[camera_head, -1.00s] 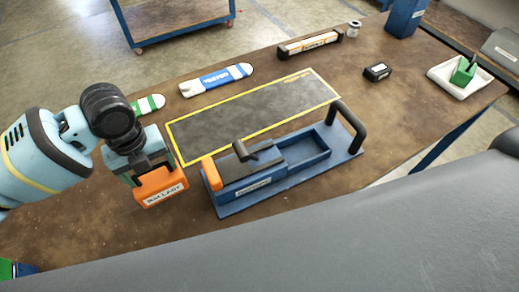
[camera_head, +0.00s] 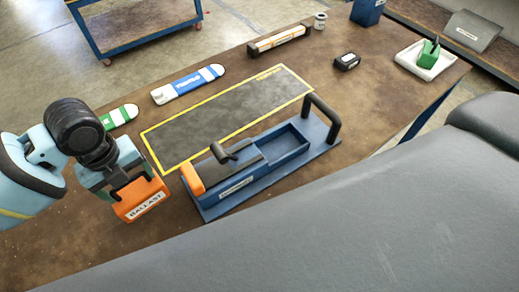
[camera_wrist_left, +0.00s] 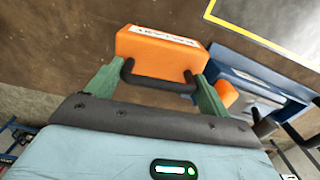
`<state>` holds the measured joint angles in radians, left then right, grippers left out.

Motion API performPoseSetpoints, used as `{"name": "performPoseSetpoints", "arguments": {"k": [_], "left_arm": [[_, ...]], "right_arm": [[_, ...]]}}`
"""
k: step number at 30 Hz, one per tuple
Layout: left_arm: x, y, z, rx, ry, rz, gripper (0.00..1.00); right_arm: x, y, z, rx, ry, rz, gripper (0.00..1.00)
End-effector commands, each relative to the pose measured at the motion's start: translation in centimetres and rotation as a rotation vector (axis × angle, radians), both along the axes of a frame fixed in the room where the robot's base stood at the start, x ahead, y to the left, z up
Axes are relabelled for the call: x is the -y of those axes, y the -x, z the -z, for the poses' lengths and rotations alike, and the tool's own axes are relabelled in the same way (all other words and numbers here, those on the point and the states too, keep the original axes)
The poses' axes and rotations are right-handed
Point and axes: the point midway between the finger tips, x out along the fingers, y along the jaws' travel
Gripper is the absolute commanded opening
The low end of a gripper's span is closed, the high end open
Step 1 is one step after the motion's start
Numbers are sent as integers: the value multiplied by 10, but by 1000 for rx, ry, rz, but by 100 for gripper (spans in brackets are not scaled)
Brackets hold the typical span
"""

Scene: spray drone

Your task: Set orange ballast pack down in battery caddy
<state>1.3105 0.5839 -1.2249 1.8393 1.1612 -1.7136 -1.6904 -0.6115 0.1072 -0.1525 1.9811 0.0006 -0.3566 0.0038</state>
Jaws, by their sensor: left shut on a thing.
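The orange ballast pack (camera_head: 145,200), with a white label and a black handle, is in my left gripper (camera_head: 130,180). The wrist view shows the green fingers (camera_wrist_left: 155,85) shut at the handle, with the orange body (camera_wrist_left: 158,52) beyond it. The battery caddy (camera_head: 322,149) is a blue tray on the bench with a black hoop handle at its right end. Its left part holds a dark-topped block with a black lever and an orange end piece. Its right compartment (camera_head: 286,146) looks empty. The ballast pack is left of the caddy, apart from it. My right gripper is not in view.
A yellow-edged dark mat (camera_head: 230,118) lies behind the caddy. Blue-white (camera_head: 187,85) and green-white (camera_head: 119,117) pieces lie beyond it. An orange-and-white bar (camera_head: 278,40), a small black box (camera_head: 346,61) and a white tray (camera_head: 418,66) are farther back. A grey surface (camera_head: 380,210) fills the front right.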

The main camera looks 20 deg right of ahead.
Motion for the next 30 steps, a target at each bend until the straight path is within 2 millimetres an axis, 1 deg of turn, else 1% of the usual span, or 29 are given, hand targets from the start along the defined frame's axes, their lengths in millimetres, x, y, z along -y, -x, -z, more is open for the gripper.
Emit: {"name": "performPoseSetpoints", "arguments": {"k": [5, 30], "left_arm": [[-6, 3, -6, 2, 3, -211, 9], [-43, 33, -31, -10, 6, -1673, 9]], "right_arm": [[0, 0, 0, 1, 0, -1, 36], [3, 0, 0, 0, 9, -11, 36]]}}
